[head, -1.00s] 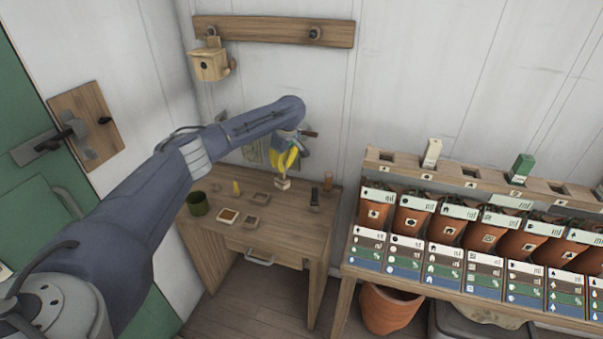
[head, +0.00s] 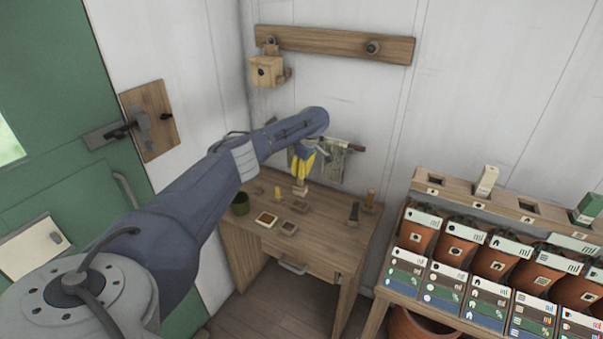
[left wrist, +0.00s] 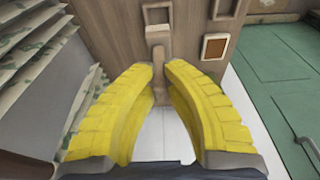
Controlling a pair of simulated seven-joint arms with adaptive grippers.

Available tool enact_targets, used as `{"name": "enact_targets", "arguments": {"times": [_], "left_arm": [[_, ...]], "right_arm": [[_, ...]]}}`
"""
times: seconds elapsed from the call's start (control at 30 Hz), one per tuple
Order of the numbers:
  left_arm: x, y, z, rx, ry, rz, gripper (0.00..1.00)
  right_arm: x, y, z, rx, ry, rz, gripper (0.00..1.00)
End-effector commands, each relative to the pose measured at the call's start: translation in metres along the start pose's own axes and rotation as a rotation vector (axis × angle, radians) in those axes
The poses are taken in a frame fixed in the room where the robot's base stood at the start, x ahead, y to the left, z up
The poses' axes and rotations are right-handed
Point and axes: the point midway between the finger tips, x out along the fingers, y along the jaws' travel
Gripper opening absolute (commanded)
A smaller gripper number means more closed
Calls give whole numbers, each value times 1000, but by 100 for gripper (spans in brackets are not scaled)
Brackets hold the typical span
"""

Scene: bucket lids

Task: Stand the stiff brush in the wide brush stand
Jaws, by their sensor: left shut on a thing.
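My left gripper (head: 303,177) has yellow fingers and hangs over the desk, shut on a light wooden brush (head: 300,188). In the left wrist view the brush (left wrist: 158,55) has its handle between the yellow fingers (left wrist: 163,88) and its wider end pointing away from the gripper. Its bristles cannot be made out. Small wooden frames lie on the desk below: one (head: 300,207) just under the brush, another (head: 288,228) nearer the front. I cannot tell which is the wide brush stand. The brush appears above the desk and clear of the frames. My right gripper is out of view.
A shelf of planted pots (head: 455,243) stands at right.

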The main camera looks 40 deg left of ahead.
Motion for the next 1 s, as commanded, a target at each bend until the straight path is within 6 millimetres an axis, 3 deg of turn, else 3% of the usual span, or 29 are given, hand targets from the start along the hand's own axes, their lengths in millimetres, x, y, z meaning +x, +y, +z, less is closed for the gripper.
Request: {"name": "enact_targets", "arguments": {"times": [0.6, 1.0], "left_arm": [[40, 0, 9, 3, 0, -1, 0], [47, 0, 11, 4, 1, -1, 0]], "right_arm": [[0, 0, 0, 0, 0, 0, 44], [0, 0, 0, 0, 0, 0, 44]]}}
